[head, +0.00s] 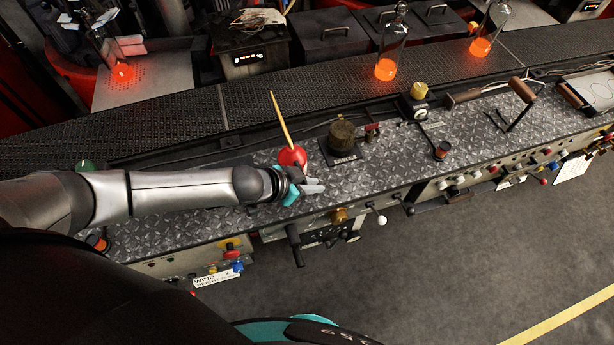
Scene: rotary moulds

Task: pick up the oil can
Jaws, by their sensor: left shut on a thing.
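The oil can (291,156) has a round red body and a long, thin yellowish spout that points up and tilts a little to the left. It is at the middle of the diamond-plate bench in the head view. My left gripper (308,187) reaches in from the left and is shut on the oil can, at its near side. The fingers and the arm's end hide the can's lower part, so I cannot tell whether it touches the bench. My right gripper is not in view.
A dark round knob (342,135) stands just right of the can. Glowing orange bottles (386,69) stand on the conveyor behind. A wood-handled crank (522,90) is at the right. Levers and buttons line the bench's front edge. The bench (400,160) is clear between knob and front edge.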

